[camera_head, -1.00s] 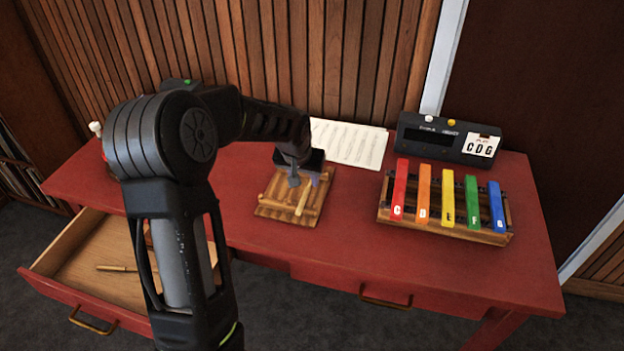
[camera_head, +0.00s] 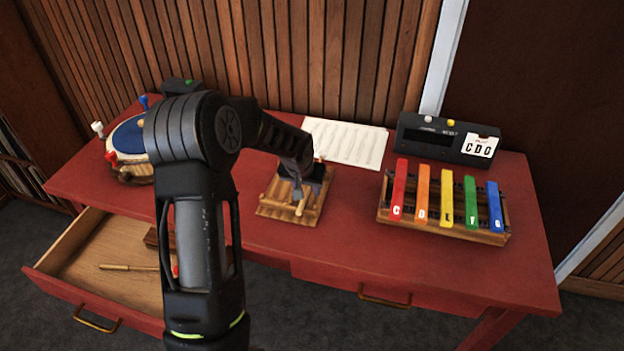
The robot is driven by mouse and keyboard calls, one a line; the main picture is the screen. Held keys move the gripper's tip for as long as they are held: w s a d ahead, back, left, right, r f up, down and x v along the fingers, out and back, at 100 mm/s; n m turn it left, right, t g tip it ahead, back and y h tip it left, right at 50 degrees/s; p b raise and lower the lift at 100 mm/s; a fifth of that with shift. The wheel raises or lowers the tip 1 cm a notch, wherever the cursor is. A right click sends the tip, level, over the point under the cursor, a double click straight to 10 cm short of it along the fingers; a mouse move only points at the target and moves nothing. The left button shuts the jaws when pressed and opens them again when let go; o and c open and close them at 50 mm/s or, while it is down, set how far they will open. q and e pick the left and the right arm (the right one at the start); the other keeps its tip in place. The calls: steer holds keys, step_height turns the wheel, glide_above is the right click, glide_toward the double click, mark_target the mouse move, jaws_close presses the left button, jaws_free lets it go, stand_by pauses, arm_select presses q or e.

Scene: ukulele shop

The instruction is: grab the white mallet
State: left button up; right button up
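A wooden rack (camera_head: 270,205) lies on the middle of the red table. A pale stick (camera_head: 301,206) shows at the rack, just below my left gripper (camera_head: 297,188). A small whitish knob (camera_head: 321,159) shows just behind that gripper; I cannot tell whether it is the white mallet's head. My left gripper is low over the rack, its fingers close to the stick. The hand hides the contact, so I cannot tell whether the fingers are open or shut. My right gripper is not in view.
On the red table (camera_head: 370,240), a blue-topped drum (camera_head: 127,137) with white, red and blue knobs stands left, partly behind my arm. Colored chime bars (camera_head: 447,197) and a black device (camera_head: 440,138) stand right. An open drawer (camera_head: 90,262) holds a stick (camera_head: 128,267).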

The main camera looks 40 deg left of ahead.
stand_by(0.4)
arm_select(q)
jaws_close()
stand_by(0.4)
